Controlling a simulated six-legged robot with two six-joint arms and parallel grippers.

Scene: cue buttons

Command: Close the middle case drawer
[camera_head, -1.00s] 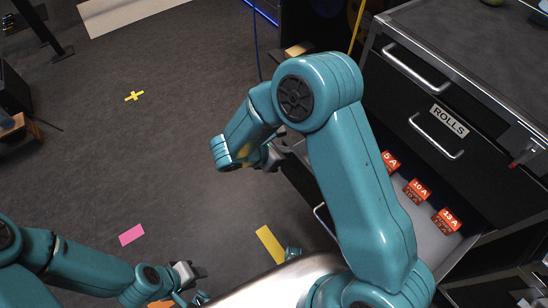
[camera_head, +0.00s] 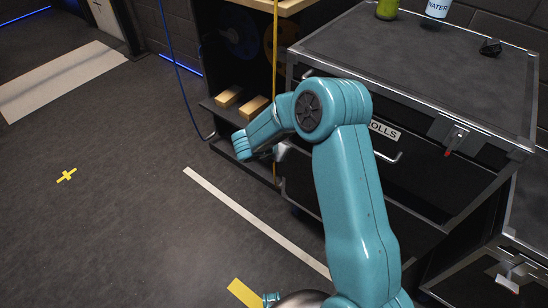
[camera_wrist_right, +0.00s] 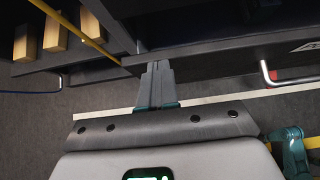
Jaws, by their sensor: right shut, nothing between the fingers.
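The black case (camera_head: 420,70) stands at the right in the head view. Its upper drawer, labelled ROLLS (camera_head: 385,130), is shut, with a silver handle partly behind my arm. Below it, a dark front (camera_head: 412,205) shows flush beside my arm. No open tray or red tags are visible there, though my right arm covers much of this area. My right gripper (camera_head: 279,152) is at the case's left front edge. In the right wrist view its fingers (camera_wrist_right: 157,72) are together and empty, with the tips against or very near a dark edge. My left gripper is out of view.
A dark shelf with wooden blocks (camera_head: 254,107) stands left of the case, with a yellow upright strip (camera_head: 275,60) between them. A green bottle (camera_head: 387,8) and a water container (camera_head: 438,8) stand on the case.

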